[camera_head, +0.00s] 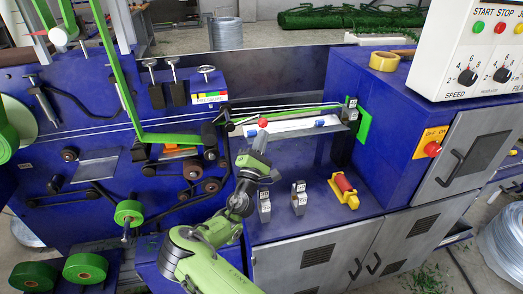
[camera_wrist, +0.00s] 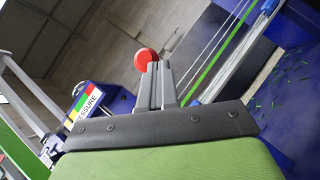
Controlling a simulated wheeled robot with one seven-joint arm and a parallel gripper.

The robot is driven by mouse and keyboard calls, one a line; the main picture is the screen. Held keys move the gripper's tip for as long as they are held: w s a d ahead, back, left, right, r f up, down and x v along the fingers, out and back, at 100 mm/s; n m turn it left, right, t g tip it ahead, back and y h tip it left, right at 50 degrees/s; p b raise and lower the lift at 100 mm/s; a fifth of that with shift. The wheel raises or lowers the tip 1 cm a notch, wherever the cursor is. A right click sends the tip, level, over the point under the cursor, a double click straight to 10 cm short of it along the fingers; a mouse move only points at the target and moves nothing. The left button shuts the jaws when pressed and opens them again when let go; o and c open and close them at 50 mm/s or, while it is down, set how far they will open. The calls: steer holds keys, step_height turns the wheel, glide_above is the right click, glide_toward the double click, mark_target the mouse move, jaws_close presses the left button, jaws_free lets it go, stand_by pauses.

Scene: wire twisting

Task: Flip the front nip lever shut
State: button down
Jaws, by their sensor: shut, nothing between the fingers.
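A red ball knob (camera_head: 263,123), which looks like the end of a nip lever, sits near the left end of the pale tray-like guide on the blue machine. In the wrist view the red knob (camera_wrist: 146,58) shows just past my fingertips, slightly to their left. My gripper (camera_head: 261,136) is right below the knob in the head view. Its grey fingers (camera_wrist: 156,72) are together and empty. I cannot tell whether they touch the knob. The lever's shaft is hidden behind my fingers. A blue knob (camera_head: 320,123) sits farther right on the same guide.
White wires and a green strip (camera_head: 185,139) run across the machine near my gripper. A coloured pressure label (camera_wrist: 88,102) shows left of my fingers. Grey clamps (camera_head: 299,198) and a yellow-framed red roller (camera_head: 344,187) stand on the blue deck to the right.

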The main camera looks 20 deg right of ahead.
steer(key=shift+w, duration=0.25)
steer(key=shift+a, duration=0.1)
steer(key=s+a+f+b, duration=0.2)
steer(key=s+a+f, duration=0.2)
steer(key=s+f, duration=0.3)
step_height(320, 180, down, 3)
steer(key=shift+a+b, duration=0.3)
steer(key=shift+a, duration=0.05)
steer(key=shift+s, duration=0.1)
